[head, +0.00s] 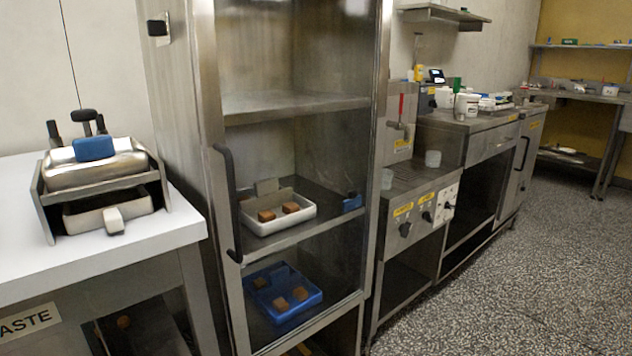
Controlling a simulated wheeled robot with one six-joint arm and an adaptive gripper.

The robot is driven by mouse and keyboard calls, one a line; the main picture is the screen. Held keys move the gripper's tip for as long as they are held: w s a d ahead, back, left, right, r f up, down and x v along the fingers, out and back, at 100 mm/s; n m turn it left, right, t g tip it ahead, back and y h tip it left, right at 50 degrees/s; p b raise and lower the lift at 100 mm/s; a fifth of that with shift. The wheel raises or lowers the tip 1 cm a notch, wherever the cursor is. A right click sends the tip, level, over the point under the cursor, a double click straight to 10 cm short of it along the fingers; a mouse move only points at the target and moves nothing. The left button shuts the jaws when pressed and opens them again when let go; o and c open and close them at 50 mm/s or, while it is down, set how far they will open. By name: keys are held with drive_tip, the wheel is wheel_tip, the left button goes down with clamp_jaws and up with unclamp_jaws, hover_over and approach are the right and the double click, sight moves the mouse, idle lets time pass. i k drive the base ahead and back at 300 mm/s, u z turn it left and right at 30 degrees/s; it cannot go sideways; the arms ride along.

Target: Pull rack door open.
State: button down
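The rack (165,130) is a tall steel cabinet in the middle of the head view. Its door (208,90) has a steel frame around a clear pane and looks shut, though a small gap along the edge cannot be ruled out. A black vertical bar handle (229,205) is on the door's left side. Behind the pane, a white tray (262,229) with brown blocks is on a shelf, and a blue tray (270,312) with brown blocks is lower down. My gripper is not in view, and nothing touches the handle.
A white table (150,237) with a steel rack device (95,175) stands close on the left. A steel counter unit (410,195) with knobs stands right of the rack. The speckled floor (500,280) is clear at the front right.

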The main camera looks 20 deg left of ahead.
sight(220, 172)
drive_tip(key=u, duration=0.15)
drive_tip(key=k, duration=0.6)
drive_tip(key=u, duration=0.55)
